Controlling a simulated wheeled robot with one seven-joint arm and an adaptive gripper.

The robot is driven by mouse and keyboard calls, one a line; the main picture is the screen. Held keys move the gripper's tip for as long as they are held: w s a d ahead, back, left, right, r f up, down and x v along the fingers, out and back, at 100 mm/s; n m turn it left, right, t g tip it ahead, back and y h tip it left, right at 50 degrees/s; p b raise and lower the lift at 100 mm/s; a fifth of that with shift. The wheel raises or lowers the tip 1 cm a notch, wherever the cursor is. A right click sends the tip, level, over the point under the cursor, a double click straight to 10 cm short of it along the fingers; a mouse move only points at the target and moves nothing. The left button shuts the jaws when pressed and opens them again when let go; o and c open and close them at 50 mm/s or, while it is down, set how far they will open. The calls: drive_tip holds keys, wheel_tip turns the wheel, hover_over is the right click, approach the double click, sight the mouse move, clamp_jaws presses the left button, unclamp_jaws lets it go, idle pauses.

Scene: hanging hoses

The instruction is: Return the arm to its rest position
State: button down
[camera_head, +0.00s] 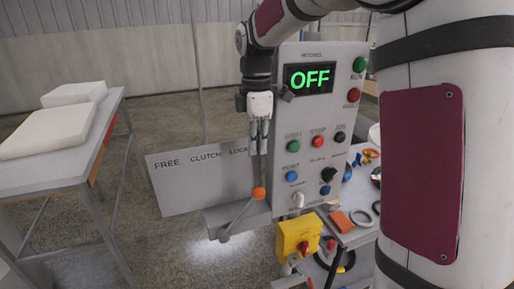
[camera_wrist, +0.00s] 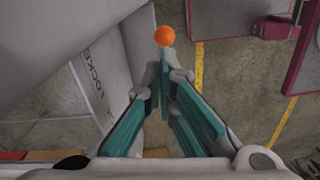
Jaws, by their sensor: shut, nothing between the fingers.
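My gripper (camera_head: 259,152) points straight down in front of the left edge of the control panel (camera_head: 282,165). Its fingers are together with nothing held between them. The orange ball (camera_head: 258,193) on the end of the clutch lever (camera_head: 240,217) is a short way below the fingertips, apart from them in the head view. The lever leans to the right, toward the LOCKED side of the sign. In the wrist view my gripper (camera_wrist: 166,70) has its green-padded fingers converging at the tips, with the orange ball (camera_wrist: 164,36) just beyond. My arm reaches in from the upper right.
The grey sign (camera_head: 200,180) reads FREE, CLUTCH and a partly hidden LOCKED. The panel display (camera_head: 309,78) reads OFF. A yellow switch box (camera_head: 298,236) sits below. A table (camera_head: 45,180) with white blocks (camera_head: 50,130) stands left, with open floor between.

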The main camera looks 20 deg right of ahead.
drive_tip(key=s+a+r+m+t+b, duration=0.1)
drive_tip(key=s+r+m, duration=0.2)
drive_tip(key=s+m, duration=0.15)
drive_tip(key=s+a+r+m+t, duration=0.1)
drive_tip(key=s+r+m+t, duration=0.15)
drive_tip(key=s, duration=0.25)
drive_tip(key=s+a+f+m+t+b, duration=0.1)
drive_tip(key=s+f+m+t+b, duration=0.1)
drive_tip(key=s+m, duration=0.7)
drive_tip(key=s+f, duration=0.1)
drive_tip(key=s, duration=0.2)
drive_tip(key=shift+a+f, duration=0.2)
drive_tip(key=shift+a, duration=0.05)
drive_tip(key=shift+s, duration=0.1)
